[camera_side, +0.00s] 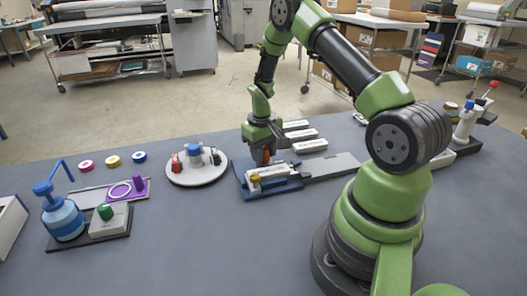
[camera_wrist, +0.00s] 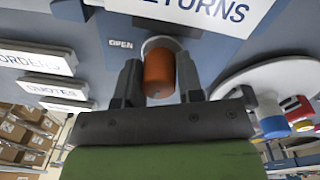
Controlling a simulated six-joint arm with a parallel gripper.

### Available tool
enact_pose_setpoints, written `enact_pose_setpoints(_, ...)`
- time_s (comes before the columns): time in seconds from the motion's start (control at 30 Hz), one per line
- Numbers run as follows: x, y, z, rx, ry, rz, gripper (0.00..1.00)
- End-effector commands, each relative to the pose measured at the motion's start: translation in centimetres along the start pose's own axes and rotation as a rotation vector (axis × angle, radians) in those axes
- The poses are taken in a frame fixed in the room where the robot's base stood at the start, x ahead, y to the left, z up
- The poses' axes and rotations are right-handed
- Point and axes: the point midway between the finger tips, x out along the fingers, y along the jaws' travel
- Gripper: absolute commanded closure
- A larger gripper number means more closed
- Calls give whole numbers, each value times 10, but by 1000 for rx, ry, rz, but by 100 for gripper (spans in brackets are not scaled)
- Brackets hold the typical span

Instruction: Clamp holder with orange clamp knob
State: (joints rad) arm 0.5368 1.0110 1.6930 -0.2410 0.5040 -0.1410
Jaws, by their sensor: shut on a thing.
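The blue clamp holder (camera_side: 285,185) lies on the bench beneath my gripper in the side view. A white labelled block (camera_side: 272,171) sits in it, and its label reads "RETURNS" in the wrist view (camera_wrist: 200,8). The orange clamp knob (camera_wrist: 159,73) stands between my two fingers in the wrist view, beside an "OPEN" marking on the blue holder. In the side view the knob (camera_side: 266,156) shows just below my fingers. My gripper (camera_wrist: 159,80) is shut on the knob. A small yellow knob (camera_side: 255,177) is at the holder's front left.
Several white labelled blocks (camera_side: 303,135) lie behind the holder, and a grey plate (camera_side: 335,167) extends to its right. A round white platform (camera_side: 180,178) with red, blue and grey pieces stands close on the left. A blue pump bottle (camera_side: 63,218) is farther left. The front bench is clear.

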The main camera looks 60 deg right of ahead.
Motion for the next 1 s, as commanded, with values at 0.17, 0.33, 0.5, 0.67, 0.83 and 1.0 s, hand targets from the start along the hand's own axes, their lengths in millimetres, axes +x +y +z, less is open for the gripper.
enact_pose_setpoints(0.17,-1,1,-1,-74,8,1,89)
enact_pose_setpoints(0.33,-1,1,-1,-111,10,1,89)
enact_pose_setpoints(0.5,-1,1,-1,-126,11,1,89)
enact_pose_setpoints(0.67,-1,1,-1,-127,11,1,89)
enact_pose_setpoints(0.83,-1,1,-1,-126,11,1,63)
enact_pose_setpoints(1.0,-1,0,-1,-125,9,1,40)
